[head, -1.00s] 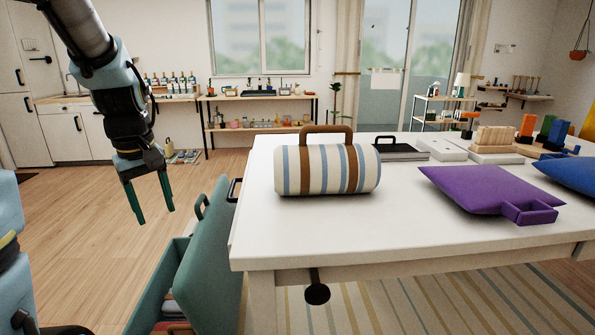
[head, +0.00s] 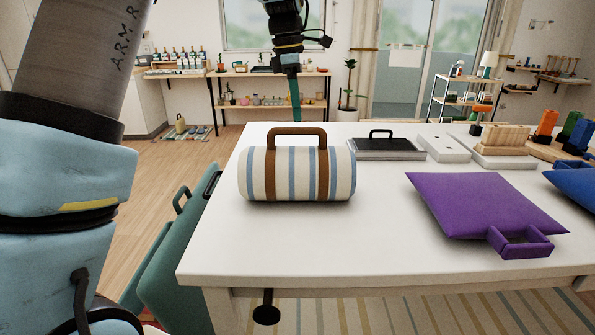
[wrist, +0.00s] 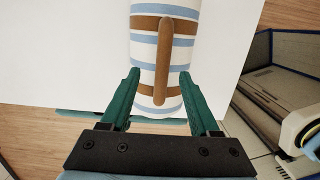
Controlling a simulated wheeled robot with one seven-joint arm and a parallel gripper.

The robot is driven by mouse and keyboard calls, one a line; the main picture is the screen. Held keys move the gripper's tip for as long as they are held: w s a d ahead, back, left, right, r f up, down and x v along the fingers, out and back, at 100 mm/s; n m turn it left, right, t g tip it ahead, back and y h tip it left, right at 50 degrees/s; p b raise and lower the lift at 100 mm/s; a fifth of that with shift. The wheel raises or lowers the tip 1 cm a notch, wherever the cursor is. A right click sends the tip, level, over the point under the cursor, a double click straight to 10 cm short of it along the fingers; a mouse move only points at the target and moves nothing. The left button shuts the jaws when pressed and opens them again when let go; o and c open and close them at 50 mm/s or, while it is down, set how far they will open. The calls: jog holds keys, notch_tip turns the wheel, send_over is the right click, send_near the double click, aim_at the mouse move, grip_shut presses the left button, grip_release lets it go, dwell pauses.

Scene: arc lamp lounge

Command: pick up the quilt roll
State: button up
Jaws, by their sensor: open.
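The quilt roll (head: 335,177) lies on its side on the white table (head: 375,240) in the head view. It is cream with blue and brown stripes, and a brown handle (head: 297,131) arches over its top. My gripper (head: 295,118) points down above the roll, its tips just above the handle in the picture. In the wrist view, my gripper (wrist: 160,74) is open and empty, with its green fingers spread to either side of the handle (wrist: 164,50). The roll's body (wrist: 180,75) shows beneath; whether the fingers touch it is unclear.
A purple cushion (head: 470,205) with a handle lies to the roll's right. A dark flat case (head: 385,150) and a white block (head: 443,148) are behind it. The table front is clear.

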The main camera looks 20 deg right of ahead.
aim_at(297, 129)
jog(key=shift+s+a+f+p, duration=0.1)
jog(key=shift+f+p, duration=0.45)
jog(key=shift+f, duration=0.95)
jog(key=shift+s+f+p, duration=0.1)
jog(key=shift+f+p, duration=0.4)
jog(key=shift+f, duration=0.95)
grip_shut()
jog(key=shift+r, duration=0.15)
